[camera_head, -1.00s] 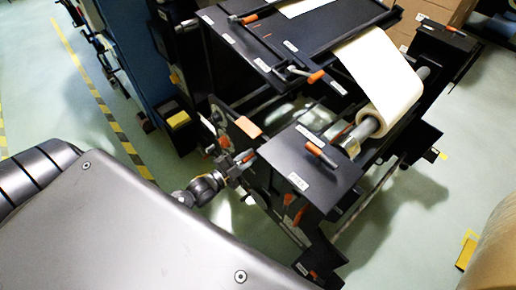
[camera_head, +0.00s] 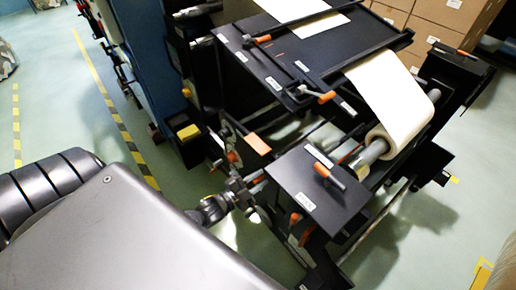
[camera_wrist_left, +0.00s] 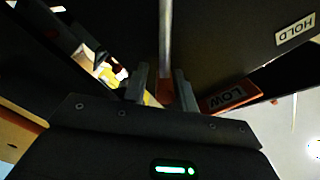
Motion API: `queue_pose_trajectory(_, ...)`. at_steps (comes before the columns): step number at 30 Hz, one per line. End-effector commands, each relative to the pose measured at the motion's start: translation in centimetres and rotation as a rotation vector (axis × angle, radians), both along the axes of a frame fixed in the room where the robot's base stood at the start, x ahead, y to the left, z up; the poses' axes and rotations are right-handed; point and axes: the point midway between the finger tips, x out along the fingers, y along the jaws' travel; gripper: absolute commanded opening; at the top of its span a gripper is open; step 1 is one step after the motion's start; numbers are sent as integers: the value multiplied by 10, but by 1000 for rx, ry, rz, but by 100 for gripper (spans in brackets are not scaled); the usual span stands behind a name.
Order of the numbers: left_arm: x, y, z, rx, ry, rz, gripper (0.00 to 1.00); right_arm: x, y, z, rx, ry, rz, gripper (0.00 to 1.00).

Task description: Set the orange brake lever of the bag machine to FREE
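The bag machine (camera_head: 310,190) is black with several orange-tipped levers. My left gripper (camera_head: 243,192) is at its near left side, by the front black plate, in the head view. In the left wrist view my left gripper (camera_wrist_left: 161,88) has its fingers apart on either side of an orange grip (camera_wrist_left: 164,93) at the end of a metal rod (camera_wrist_left: 165,40). A gap shows on the left of the grip. A HOLD label (camera_wrist_left: 295,30) is on the dark panel at upper right. No FREE label is legible, so I cannot confirm this is the brake lever. My right gripper is out of view.
An orange part marked LOW (camera_wrist_left: 228,97) sits just right of the fingers. Another orange lever (camera_head: 329,175) lies on top of the front plate. A paper roll (camera_head: 402,118) is behind it. Cardboard boxes (camera_head: 450,20) stand at the back. Open floor lies left.

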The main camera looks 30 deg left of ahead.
Motion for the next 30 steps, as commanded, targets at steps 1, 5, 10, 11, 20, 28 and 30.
queue_pose_trajectory(1,0,0,0,1,-1,1,34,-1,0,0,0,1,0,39)
queue_pose_trajectory(5,1,1,1,1,-3,2,39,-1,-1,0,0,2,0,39)
queue_pose_trajectory(10,1,2,2,2,-4,3,39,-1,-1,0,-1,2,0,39)
queue_pose_trajectory(11,0,2,1,2,-4,3,39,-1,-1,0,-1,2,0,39)
queue_pose_trajectory(20,-43,15,-1,2,-1,3,39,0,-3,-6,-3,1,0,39)
queue_pose_trajectory(28,-88,28,0,1,0,3,39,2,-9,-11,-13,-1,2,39)
queue_pose_trajectory(30,-95,30,0,1,-2,3,39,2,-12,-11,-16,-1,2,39)
